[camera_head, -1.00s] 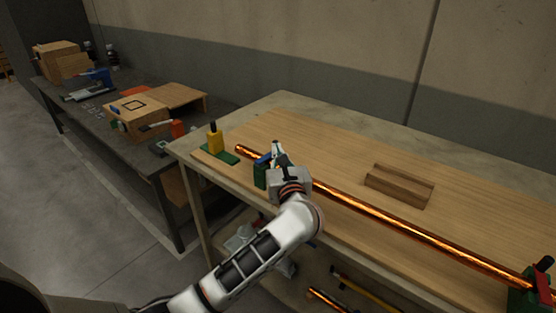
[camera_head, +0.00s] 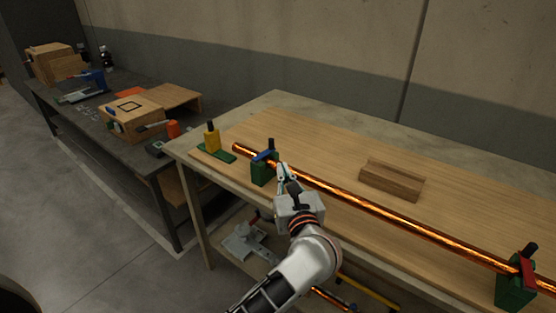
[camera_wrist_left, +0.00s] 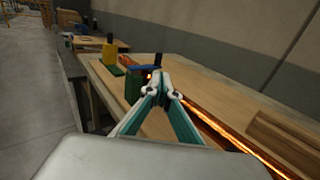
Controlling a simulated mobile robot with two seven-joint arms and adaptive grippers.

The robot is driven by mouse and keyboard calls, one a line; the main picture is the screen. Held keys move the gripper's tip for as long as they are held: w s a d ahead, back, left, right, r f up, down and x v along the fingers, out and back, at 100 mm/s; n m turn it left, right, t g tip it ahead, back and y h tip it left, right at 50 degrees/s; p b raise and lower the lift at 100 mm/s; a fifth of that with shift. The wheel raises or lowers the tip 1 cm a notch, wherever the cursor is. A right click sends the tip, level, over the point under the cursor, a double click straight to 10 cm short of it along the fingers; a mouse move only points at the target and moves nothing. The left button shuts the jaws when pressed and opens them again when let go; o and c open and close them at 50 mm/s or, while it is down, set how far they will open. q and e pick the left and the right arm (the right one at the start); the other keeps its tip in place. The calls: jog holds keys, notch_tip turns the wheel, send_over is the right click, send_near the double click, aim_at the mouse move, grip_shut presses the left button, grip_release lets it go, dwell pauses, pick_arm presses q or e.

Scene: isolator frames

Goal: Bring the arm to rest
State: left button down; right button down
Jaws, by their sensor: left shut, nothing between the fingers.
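My left gripper (camera_head: 283,172) is shut and empty. The pipe runs through this block to another green block (camera_head: 514,288) with a red part at the right. My right gripper is not in view.
A yellow piece (camera_head: 212,138) on a green base stands at the bench's left end. A wooden block (camera_head: 391,180) lies behind the pipe. A dark side table (camera_head: 95,118) with boxes and tools stands left. Tools and another pipe lie on the shelf below the bench.

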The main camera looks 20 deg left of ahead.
pick_arm(q)
jog(key=s+m+t+h, duration=0.2)
jog(key=s+m+t, duration=0.45)
jog(key=m, duration=0.65)
jog(key=s+d+f+m+g+h, duration=0.1)
jog(key=s+d+f+m+h, duration=0.15)
jog(key=f+m+h, duration=0.4)
jog(key=s+d+f+m+h, duration=0.1)
jog(key=s+m+h, duration=0.2)
jog(key=m, duration=0.7)
jog(key=s+a+f+m+g, duration=0.3)
jog(key=s+f+m+g, duration=0.2)
jog(key=f, duration=0.8)
jog(key=s+a+f+m+g, duration=0.4)
jog(key=s+f+m, duration=0.6)
jog(key=f, duration=0.3)
jog(key=shift+s+a+f+m+g, duration=0.15)
jog(key=shift+f+m+g, duration=0.05)
jog(key=shift+m+g, duration=0.6)
